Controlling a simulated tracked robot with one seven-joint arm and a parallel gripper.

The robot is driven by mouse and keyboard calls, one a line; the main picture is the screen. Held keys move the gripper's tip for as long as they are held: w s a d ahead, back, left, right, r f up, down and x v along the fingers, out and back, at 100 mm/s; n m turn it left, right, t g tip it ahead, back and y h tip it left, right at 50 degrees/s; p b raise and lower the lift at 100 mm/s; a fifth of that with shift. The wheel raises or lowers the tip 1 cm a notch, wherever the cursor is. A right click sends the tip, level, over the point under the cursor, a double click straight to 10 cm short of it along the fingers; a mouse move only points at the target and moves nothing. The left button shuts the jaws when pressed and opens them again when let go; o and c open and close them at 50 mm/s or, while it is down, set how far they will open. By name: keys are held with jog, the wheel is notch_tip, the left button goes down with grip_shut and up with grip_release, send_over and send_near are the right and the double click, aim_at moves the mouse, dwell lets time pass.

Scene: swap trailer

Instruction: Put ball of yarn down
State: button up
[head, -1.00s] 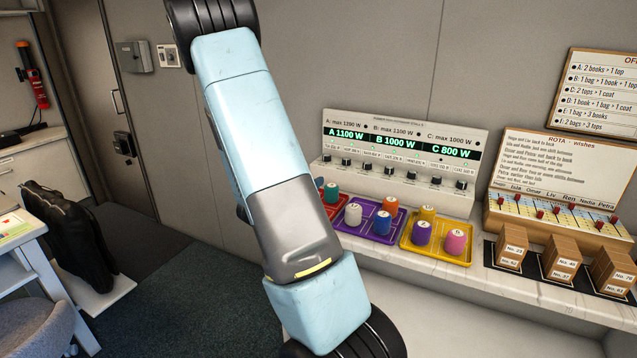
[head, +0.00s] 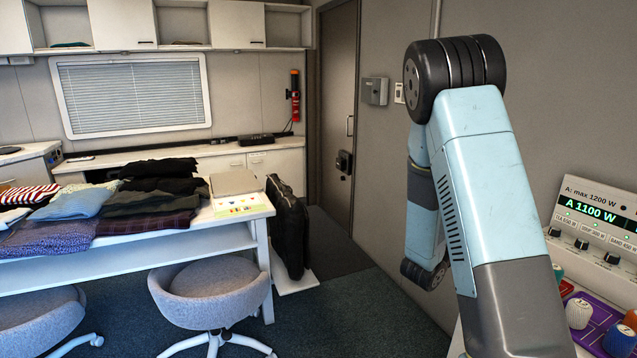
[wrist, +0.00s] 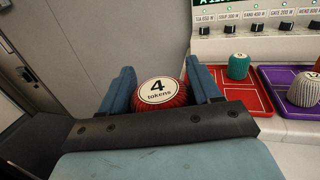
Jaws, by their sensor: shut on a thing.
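The ball of yarn (wrist: 176,99) is red and ribbed, with a round white label reading "4 tokens" facing the wrist camera. My gripper (wrist: 162,78) is shut on it, one blue finger at each side. The ball is left of the red tray (wrist: 250,106) in the wrist view. I cannot tell whether its underside touches anything. In the head view my gripper and the ball are out of sight; only my arm shows at the right.
A teal spool (wrist: 238,67) stands on the red tray. Across the room are a table (head: 240,212) with folded clothes, a stool (head: 208,290) and a black bag (head: 287,225).

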jog(key=w+a+f+n+t+y, duration=0.2)
jog(key=w+a+n+t+y, duration=0.1)
jog(key=a, duration=0.6)
jog(key=w+a+f+n+t+y, duration=0.3)
jog(key=w+a+y, duration=0.3)
jog(key=a, duration=0.4)
jog(key=shift+w+a+n, duration=0.15)
jog(key=shift+w+n, duration=0.25)
jog(key=s+d+r+m+g+h, duration=0.1)
jog(key=s+d+m+h, duration=0.1)
jog(key=d, duration=0.3)
jog(key=s+d+r+m+g+h, duration=0.2)
jog(key=s+d+h, duration=0.1)
jog(key=d, duration=0.3)
jog(key=s+d+r+m+g+h, duration=0.1)
jog(key=s+d+m+h, duration=0.1)
jog(key=d, duration=0.4)
jog(key=shift+s+d+r+g+h, duration=0.25)
jog(key=shift+s+r+g+h, duration=0.15)
jog(key=shift+s+h, duration=0.25)
jog(key=s+d+r+m+g+h, duration=0.2)
jog(key=s+d+m+g, duration=0.3)
jog(key=s+d+g, duration=0.3)
jog(key=s+d+h, duration=0.1)
jog(key=s+d, duration=0.2)
jog(key=s, duration=0.1)
jog(key=shift+s+r+m+h, duration=0.15)
jog(key=shift+r+m+h, duration=0.1)
jog(key=shift+m+h, duration=0.15)
